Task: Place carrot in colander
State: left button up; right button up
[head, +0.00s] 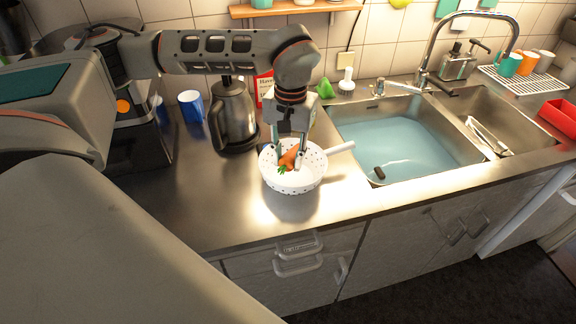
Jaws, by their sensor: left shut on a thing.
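The white colander (316,177) with small holes and a white handle stands on the steel counter, left of the sink. The orange carrot (289,159) with green leaves shows inside the outline of the colander's bowl. My left gripper (288,162) points down into the colander and is shut on the carrot. I cannot tell whether the carrot touches the colander's bottom. My right gripper is not in view.
A dark kettle (233,115) and a blue mug (191,105) stand behind and left of the colander. The sink (400,137) on the right holds water, with a tall tap (432,50) behind it. The counter (205,205) in front is clear.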

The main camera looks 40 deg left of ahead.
aim_at(288, 170)
pick_arm(q)
notch_tip(288, 170, down, 3)
jog(key=shift+f, duration=0.15)
jog(key=shift+f, duration=0.15)
jog(key=shift+f, duration=0.45)
jog(key=o, duration=1.1)
jog(key=shift+r, duration=0.1)
